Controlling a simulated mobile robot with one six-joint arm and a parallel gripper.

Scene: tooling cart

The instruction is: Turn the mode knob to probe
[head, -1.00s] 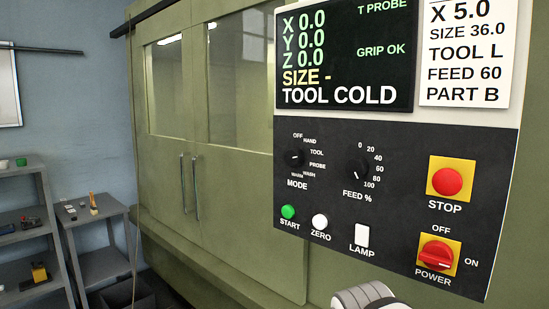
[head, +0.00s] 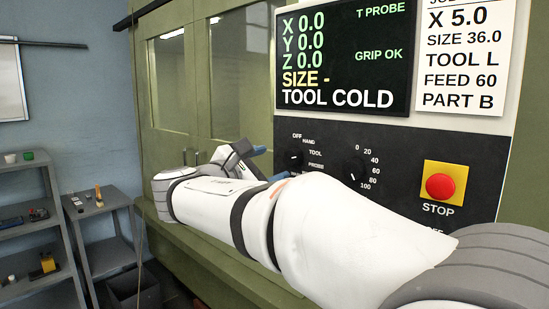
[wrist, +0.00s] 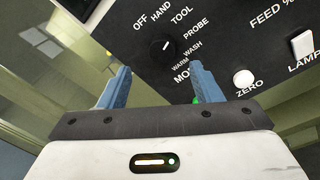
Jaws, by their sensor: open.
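The black mode knob (wrist: 163,47) shows in the wrist view just beyond and between my fingertips, with OFF, HAND, TOOL, PROBE, WASH and WARM printed around it. A small light mark lies on the knob; I cannot tell surely which word it points at. In the head view the mode knob (head: 294,160) is right of my fingers, and its lower labels are hidden by my arm. My gripper (wrist: 161,70) is open and empty, its two blue fingers apart. It also shows in the head view (head: 268,164), facing the panel. No contact with the knob is visible.
The feed knob (head: 356,169) is right of the mode knob. The red stop button (head: 440,186) is farther right. The white zero button (wrist: 243,77), the lamp switch (wrist: 302,44) and part of the green start button (wrist: 196,99) lie near my gripper. The screen (head: 345,55) reads TOOL COLD.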

